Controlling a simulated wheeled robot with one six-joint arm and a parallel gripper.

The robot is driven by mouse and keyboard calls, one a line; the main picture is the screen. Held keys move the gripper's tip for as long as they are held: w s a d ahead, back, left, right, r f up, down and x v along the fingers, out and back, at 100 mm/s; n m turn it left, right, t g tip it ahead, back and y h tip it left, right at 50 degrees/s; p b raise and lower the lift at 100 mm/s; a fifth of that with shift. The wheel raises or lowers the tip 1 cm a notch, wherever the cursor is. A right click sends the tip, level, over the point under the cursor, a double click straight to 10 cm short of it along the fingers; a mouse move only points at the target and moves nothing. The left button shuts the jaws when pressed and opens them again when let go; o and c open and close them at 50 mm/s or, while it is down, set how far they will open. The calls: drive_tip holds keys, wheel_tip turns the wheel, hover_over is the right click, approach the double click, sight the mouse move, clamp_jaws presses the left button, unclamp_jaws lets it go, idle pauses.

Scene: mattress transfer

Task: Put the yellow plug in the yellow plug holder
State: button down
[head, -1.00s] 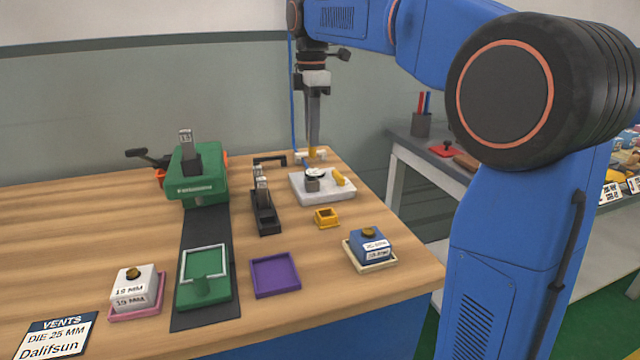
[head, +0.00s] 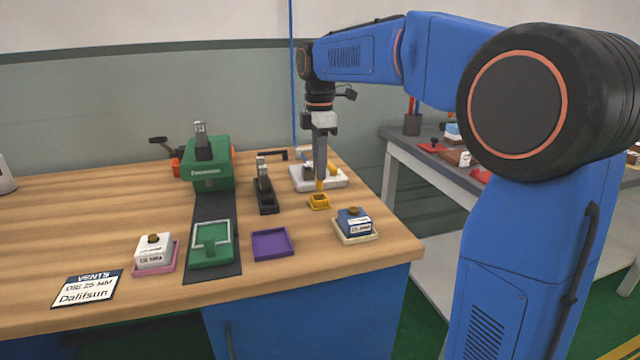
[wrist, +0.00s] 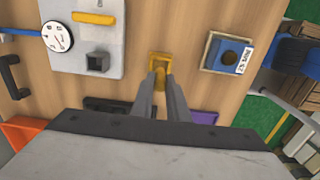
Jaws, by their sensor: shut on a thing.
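My gripper (head: 321,180) points straight down and is shut on the yellow plug (head: 320,185), of which only a small part shows below the fingertips. The yellow plug holder (head: 319,203) is a small square yellow block on the wooden table. The plug is right over the holder in the head view; I cannot tell whether it touches or enters it. In the wrist view the holder (wrist: 160,57) shows just beyond the fingertips (wrist: 160,82), and the plug (wrist: 161,76) lines up with it there.
A white plate (head: 330,182) with a dial, a dark block and a yellow bar (wrist: 93,18) lies behind the holder. A blue block (head: 352,220) on a cream tray stands to the right. A black clamp (head: 266,195) and purple tray (head: 272,244) are to the left.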

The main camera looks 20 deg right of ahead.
sight(319, 189)
drive_tip(key=shift+f, duration=2.1)
drive_tip(key=shift+f, duration=0.1)
drive_tip(key=c, duration=1.7)
unclamp_jaws()
wheel_tip(319, 189, up, 12)
drive_tip(key=shift+r, duration=0.15)
drive_tip(key=s+d+f+m+t, duration=0.1)
drive_tip(key=s+d+f+m, duration=0.1)
drive_tip(key=s+f+m, duration=0.4)
drive_tip(key=s+d+f+m+t, duration=0.2)
drive_tip(key=s+f+m, duration=0.4)
drive_tip(key=s, duration=1)
drive_tip(key=s+d+f+m+t, duration=0.1)
drive_tip(key=s+d+f+m, duration=0.2)
drive_tip(key=s+f+m, duration=0.3)
drive_tip(key=shift+s+f+t, duration=0.4)
drive_tip(key=shift+s+f, duration=2.35)
